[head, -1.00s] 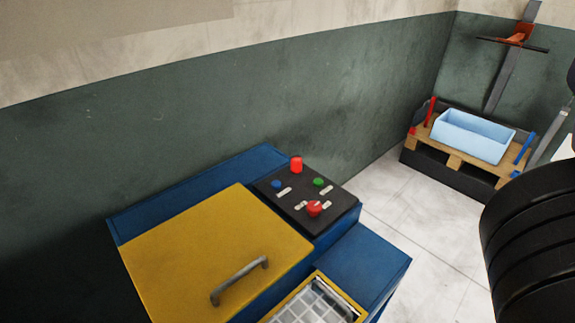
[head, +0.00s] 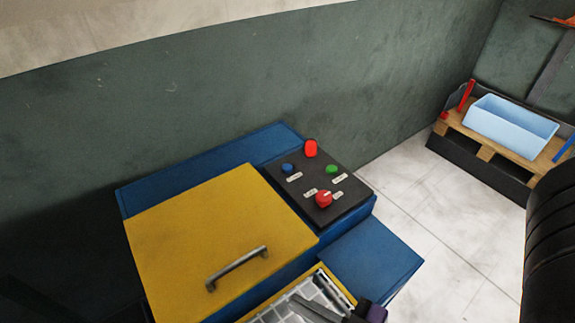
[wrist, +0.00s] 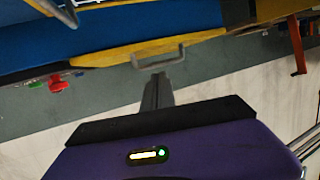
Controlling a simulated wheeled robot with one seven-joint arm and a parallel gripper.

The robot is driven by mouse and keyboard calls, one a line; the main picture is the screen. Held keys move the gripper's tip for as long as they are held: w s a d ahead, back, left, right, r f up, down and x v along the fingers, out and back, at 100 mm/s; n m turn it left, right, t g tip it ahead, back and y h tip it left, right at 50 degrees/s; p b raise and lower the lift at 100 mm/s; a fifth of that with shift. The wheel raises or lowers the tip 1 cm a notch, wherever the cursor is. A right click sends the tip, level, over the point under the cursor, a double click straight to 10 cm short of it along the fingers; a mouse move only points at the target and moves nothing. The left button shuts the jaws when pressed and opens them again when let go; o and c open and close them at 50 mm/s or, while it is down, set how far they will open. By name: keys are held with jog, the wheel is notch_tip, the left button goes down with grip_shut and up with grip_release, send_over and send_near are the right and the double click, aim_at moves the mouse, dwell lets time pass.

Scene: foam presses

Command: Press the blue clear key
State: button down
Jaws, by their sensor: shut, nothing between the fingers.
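The blue clear key (head: 288,168) is a small round blue button at the left of the black control panel (head: 345,203) on the press, with a white label beside it. My gripper (head: 300,301) is at the bottom of the head view, over the grated opening and apart from the panel. In the wrist view its grey fingers (wrist: 158,80) are together and empty.
The yellow lid (head: 210,230) with a grey handle (head: 236,268) is down beside the panel. A red lamp-like part (head: 311,148) stands at the panel's back. A pallet with a light-blue bin (head: 510,127) is at the far right. White floor lies between.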

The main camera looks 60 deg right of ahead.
jog(key=w+d+m+h, duration=0.1)
jog(key=w+d, duration=0.1)
jog(key=w, duration=0.2)
jog(key=w+d+r+m+h+p, duration=0.1)
jog(key=w+d, duration=0.2)
jog(key=w, duration=0.1)
jog(key=w+d+h, duration=0.1)
jog(key=w+d, duration=0.2)
jog(key=w, duration=0.1)
jog(key=shift+w+d+r+m+h, duration=0.1)
jog(key=shift+d+r+m+h, duration=0.15)
jog(key=shift+r+m+h, duration=0.15)
jog(key=w+d+n+g+p, duration=0.1)
jog(key=w+d, duration=0.3)
jog(key=w+d+n+g, duration=0.1)
jog(key=w+d, duration=0.4)
jog(key=shift+w+r+y+p, duration=0.1)
jog(key=shift+r+y+p, duration=0.1)
jog(key=shift+y+p, duration=0.15)
jog(key=w+d+r+n+g+y+p, duration=0.1)
jog(key=w+d+r+n+g, duration=0.2)
jog(key=d, duration=0.5)
notch_tip(320, 180, up, 3)
jog(key=n+g+y, duration=0.1)
jog(key=n+y, duration=0.1)
jog(key=n, duration=0.3)
send_over(290, 169)
jog(key=shift+d+r+p, duration=0.1)
jog(key=shift+p, duration=0.3)
jog(key=shift+f, duration=0.2)
